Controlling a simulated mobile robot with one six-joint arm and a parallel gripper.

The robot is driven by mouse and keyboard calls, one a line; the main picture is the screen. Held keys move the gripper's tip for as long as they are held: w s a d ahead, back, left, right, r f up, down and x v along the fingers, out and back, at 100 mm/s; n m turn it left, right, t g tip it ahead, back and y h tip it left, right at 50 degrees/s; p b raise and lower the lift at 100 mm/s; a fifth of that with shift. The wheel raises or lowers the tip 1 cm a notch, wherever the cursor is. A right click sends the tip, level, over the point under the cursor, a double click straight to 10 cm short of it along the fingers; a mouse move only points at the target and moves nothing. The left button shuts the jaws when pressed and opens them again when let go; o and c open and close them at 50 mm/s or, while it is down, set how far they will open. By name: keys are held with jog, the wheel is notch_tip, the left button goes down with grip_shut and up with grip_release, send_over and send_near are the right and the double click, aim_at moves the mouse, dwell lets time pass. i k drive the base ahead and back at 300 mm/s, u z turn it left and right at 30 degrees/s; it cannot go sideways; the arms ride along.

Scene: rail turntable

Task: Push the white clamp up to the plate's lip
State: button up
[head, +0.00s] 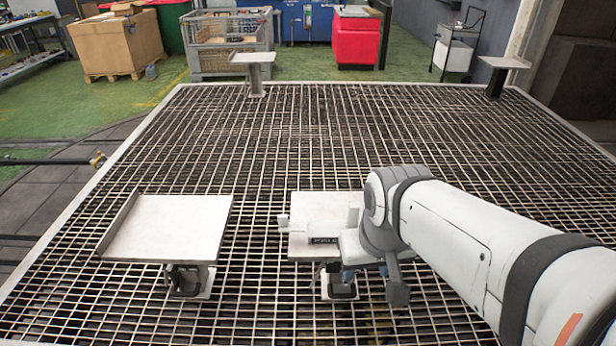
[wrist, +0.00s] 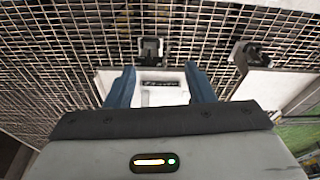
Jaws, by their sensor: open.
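The white clamp, with a dark lettered strip (head: 323,240), appears to lie on the near right plate (head: 312,200). White on white makes its outline hard to tell. In the wrist view the clamp's strip (wrist: 160,83) shows between my fingers. My gripper (wrist: 160,67) is open, with one blue finger on each side of the clamp. I cannot tell whether either finger touches it. In the head view my wrist and arm cover the plate's right side and most of the gripper. The plate's lip is not clearly seen, nor is the clamp's gap to it.
A near left plate (head: 170,228) with a raised left lip stands apart across open grating (head: 262,150). Two small plates on posts stand at the far left (head: 252,57) and far right (head: 503,62). The middle of the grating is clear.

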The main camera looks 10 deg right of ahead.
aim_at(320, 232)
jog(key=u, duration=0.15)
jog(key=k, duration=0.5)
jog(key=z, duration=1.35)
jog(key=k, duration=1.3)
jog(key=u, duration=1.3)
jog(key=i, duration=1.65)
jog(key=u, duration=0.05)
